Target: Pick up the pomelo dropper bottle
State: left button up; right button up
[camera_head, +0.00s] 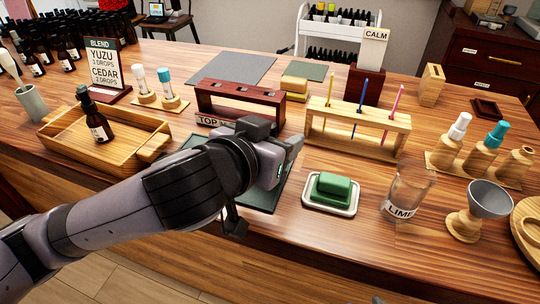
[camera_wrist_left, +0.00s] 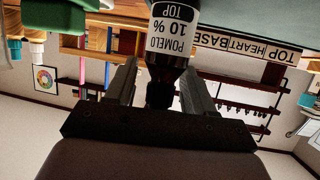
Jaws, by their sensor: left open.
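The pomelo dropper bottle (camera_wrist_left: 174,35) shows upside down in the left wrist view, dark with a white label reading "POMELO 10 % TOP". Its dark narrow top (camera_wrist_left: 160,95) lies between the two fingers of my left gripper (camera_wrist_left: 160,72). The fingers are open, with gaps on both sides of the bottle's top. In the head view my left gripper (camera_head: 268,178) is over a dark green mat (camera_head: 272,196), and my arm hides the bottle. My right gripper is not in view.
A dark red rack (camera_head: 240,97) stands just behind my left gripper. A wooden tray (camera_head: 60,140) with a dark bottle (camera_head: 97,122) is at left. A green block on a white dish (camera_head: 331,207), a LIME beaker (camera_head: 405,190) and a funnel (camera_head: 488,200) are at right.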

pick_arm(q)
grip_shut()
